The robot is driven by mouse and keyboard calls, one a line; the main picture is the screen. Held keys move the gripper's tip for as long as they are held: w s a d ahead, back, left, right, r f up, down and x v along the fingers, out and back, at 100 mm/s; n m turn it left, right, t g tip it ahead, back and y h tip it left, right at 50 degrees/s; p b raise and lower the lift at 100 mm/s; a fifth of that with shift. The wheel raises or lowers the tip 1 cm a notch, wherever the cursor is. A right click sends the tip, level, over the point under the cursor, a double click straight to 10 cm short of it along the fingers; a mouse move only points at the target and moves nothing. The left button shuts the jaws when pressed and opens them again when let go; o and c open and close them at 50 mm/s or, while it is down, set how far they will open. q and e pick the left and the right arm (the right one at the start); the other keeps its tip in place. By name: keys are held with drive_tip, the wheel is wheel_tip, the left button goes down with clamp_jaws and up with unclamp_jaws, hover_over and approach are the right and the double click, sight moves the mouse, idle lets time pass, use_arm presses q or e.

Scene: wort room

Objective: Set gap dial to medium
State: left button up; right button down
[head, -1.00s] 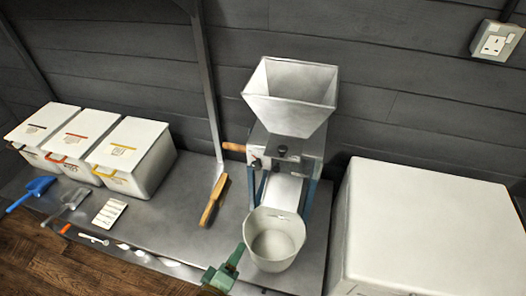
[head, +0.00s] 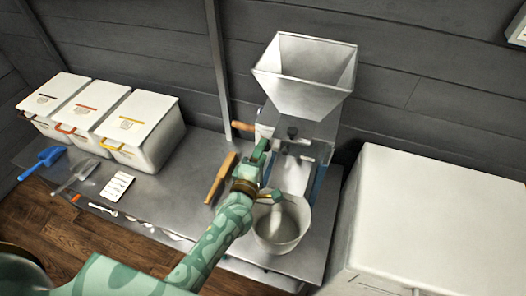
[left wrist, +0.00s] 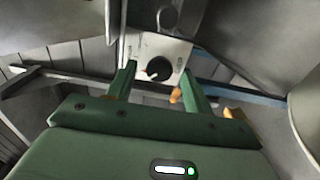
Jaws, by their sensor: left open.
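The mill (head: 306,75) has a wide grey hopper on top and stands at the back of the metal table. In the left wrist view, a round black dial (left wrist: 158,68) sits on a pale plate (left wrist: 135,48) with small marks that I cannot read. I cannot tell its setting. My left gripper (head: 268,170) is open at the mill's front, above the bucket. In the left wrist view its green fingers (left wrist: 158,76) appear on either side of the dial, with no clear contact. The dial's face is not readable in the head view. My right gripper is not in view.
A pale bucket (head: 290,240) stands below the mill's outlet. A brush (head: 218,178) lies left of my arm. Three lidded bins (head: 150,112), a blue scoop (head: 47,158) and small tools are at the left. A large white box (head: 430,210) stands at the right.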

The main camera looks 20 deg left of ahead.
use_arm(q)
drive_tip(key=shift+w, duration=0.7)
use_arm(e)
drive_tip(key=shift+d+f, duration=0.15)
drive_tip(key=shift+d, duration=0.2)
use_arm(q)
drive_tip(key=c, duration=1)
drive_tip(key=shift+o, duration=0.2)
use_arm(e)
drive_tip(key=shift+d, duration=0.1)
